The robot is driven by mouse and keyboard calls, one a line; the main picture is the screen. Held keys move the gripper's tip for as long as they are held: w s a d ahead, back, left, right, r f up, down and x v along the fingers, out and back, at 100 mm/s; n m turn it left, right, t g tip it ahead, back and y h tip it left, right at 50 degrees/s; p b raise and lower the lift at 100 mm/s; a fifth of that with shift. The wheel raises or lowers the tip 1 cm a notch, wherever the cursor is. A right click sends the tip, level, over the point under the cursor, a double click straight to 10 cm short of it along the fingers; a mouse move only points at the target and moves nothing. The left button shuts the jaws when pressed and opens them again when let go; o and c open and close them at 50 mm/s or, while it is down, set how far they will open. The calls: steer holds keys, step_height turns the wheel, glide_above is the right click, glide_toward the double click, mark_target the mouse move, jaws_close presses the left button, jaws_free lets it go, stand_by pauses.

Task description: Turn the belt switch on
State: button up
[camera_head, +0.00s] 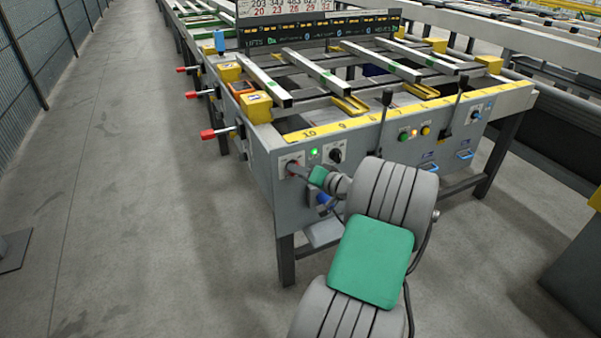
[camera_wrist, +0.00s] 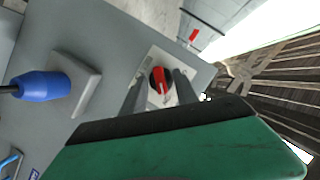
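A red rotary knob (camera_wrist: 161,79) on a black disc and pale plate shows in the wrist view, on the grey end panel (camera_head: 267,175) of the table. No label is readable, so I cannot tell if it is the belt switch. My gripper (camera_wrist: 159,84) is open, one finger on each side of the knob with small gaps. In the head view my gripper (camera_head: 302,170) is at the panel's left end and partly hides the knob. A black rotary selector (camera_head: 336,156) and a lit green lamp (camera_head: 314,152) are just right of it.
A blue plug (camera_wrist: 42,86) on a grey box is left of the knob in the wrist view. Black upright levers (camera_head: 386,98) and red-handled levers (camera_head: 214,133) stick out from the table. The floor (camera_head: 130,200) at left is clear.

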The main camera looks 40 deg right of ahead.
steer(key=p+v, duration=0.1)
steer(key=v, duration=0.6)
steer(key=shift+s, duration=0.35)
steer(key=shift+r, duration=0.15)
